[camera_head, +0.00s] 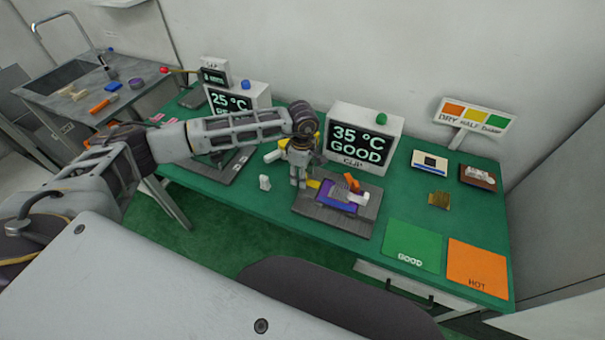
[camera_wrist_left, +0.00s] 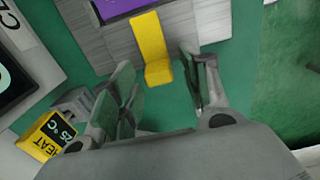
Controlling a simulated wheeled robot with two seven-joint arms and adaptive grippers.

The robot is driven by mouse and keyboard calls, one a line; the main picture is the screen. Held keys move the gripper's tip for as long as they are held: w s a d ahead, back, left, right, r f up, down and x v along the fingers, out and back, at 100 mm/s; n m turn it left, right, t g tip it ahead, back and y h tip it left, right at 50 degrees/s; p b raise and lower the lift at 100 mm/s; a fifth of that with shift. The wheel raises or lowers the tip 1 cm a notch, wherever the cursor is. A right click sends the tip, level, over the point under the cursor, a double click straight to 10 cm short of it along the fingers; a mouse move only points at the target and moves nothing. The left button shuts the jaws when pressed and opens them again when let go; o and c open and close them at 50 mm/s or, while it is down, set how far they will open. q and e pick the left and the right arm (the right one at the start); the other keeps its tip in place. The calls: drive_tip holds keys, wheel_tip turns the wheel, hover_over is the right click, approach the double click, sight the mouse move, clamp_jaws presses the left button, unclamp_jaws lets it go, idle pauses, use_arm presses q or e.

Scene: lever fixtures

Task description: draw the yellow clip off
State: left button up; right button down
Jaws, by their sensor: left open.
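The yellow clip (camera_wrist_left: 152,50) is an L-shaped piece in the left wrist view. Its far end meets a purple block (camera_wrist_left: 120,8) on a grey slatted board (camera_wrist_left: 188,22), and its near end sticks out past the board's edge. In the head view a bit of the clip (camera_head: 314,184) shows beside my left gripper (camera_head: 299,184). My left gripper (camera_wrist_left: 158,75) is open, with one finger on each side of the clip's near end and gaps to both. Its fingers do not visibly touch the clip. My right gripper is not in view.
A display box (camera_head: 365,143) reading 35 °C GOOD stands behind the board. An orange piece (camera_head: 352,182) lies by the purple block. A small white piece (camera_head: 265,182) stands to the left. Green GOOD (camera_head: 412,243) and orange HOT (camera_head: 478,268) mats lie at the right.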

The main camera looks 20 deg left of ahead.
use_arm(q)
drive_tip(key=shift+d, duration=0.1)
wheel_tip(320, 180, up, 12)
idle(0.8)
idle(0.5)
